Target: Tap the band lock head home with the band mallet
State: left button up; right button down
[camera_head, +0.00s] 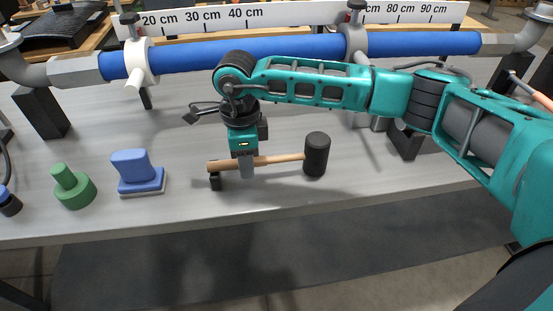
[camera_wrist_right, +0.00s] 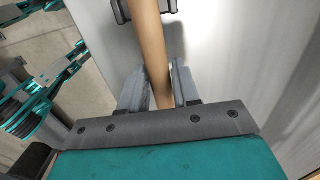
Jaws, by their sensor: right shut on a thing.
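The band mallet has a pale wooden handle and a black cylindrical head (camera_head: 316,154). It lies level, low over the grey bench, head to the right. My right gripper (camera_head: 246,168) points down and is shut on the handle; the wrist view shows the handle (camera_wrist_right: 151,45) between its two fingers (camera_wrist_right: 158,92). A small black rest (camera_head: 214,182) stands at the handle's left end; I cannot tell if the handle touches it. White bands ring the blue pipe at left (camera_head: 140,62) and right (camera_head: 356,42), each with a dark, red-marked head on top. Which one is the lock head is unclear.
The blue pipe (camera_head: 250,52) spans the bench's back, before a white ruler board (camera_head: 290,14). A green stepped piece (camera_head: 74,188) and a blue block (camera_head: 138,172) stand at left. The bench's front edge is close. My right arm crosses the right half.

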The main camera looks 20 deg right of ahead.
jog(key=shift+r, duration=0.15)
jog(key=shift+r+p, duration=1.3)
jog(key=shift+r, duration=0.9)
jog(key=shift+r+p, duration=0.35)
jog(key=shift+r, duration=0.85)
jog(key=s+a+r, duration=0.4)
jog(key=s+r, duration=0.8)
jog(key=s, duration=0.2)
jog(key=shift+s, duration=0.2)
